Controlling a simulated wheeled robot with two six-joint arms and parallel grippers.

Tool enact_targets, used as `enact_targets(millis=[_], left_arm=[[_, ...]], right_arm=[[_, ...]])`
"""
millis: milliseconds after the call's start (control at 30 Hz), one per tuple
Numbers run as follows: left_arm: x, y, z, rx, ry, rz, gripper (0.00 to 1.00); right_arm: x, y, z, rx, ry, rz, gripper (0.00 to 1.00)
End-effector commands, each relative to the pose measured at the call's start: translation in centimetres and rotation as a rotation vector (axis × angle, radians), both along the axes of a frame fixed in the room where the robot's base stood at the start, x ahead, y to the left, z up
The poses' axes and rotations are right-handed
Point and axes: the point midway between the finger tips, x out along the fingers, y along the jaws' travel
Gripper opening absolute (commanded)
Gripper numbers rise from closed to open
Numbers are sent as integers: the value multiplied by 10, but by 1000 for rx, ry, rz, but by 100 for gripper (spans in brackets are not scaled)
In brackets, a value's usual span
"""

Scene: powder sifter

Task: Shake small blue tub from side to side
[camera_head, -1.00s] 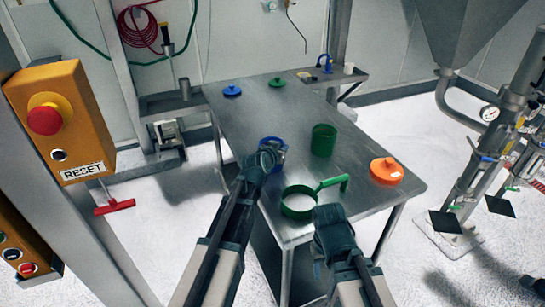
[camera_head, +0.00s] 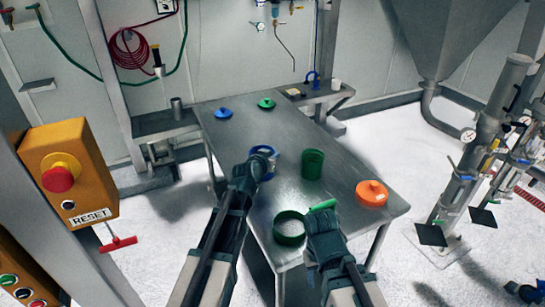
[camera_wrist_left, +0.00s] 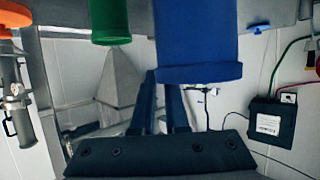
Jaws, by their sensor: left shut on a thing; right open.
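The small blue tub (camera_head: 269,153) is near the middle of the table, partly hidden by my left gripper (camera_head: 260,160), which is shut on it. In the left wrist view the tub (camera_wrist_left: 198,40) fills the upper middle, in front of my fingers. I cannot tell whether it touches the table. My right gripper (camera_head: 323,225) is open at the table's near edge, beside a green sieve (camera_head: 290,230) and covering part of its handle.
A green tub (camera_head: 312,165) and an orange lid (camera_head: 371,193) stand to the right. Blue (camera_head: 223,113) and green (camera_head: 266,104) lids lie at the table's (camera_head: 235,150) far end. An orange reset box (camera_head: 66,170) is at the left.

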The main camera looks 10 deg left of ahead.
Motion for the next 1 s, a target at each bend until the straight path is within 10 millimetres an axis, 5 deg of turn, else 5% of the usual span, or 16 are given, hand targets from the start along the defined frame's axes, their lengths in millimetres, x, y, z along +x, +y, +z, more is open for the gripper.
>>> enact_targets(millis=[100, 567, 1000], left_arm=[[0, 0, 14, 0, -1, 0, 0], [0, 0, 16, 0, -1, 0, 0], [0, 0, 57, 0, -1, 0, 0]], right_arm=[[0, 0, 14, 0, 0, 0, 50], [0, 0, 16, 0, 0, 0, 50], [0, 0, 56, 0, 0, 0, 50]])
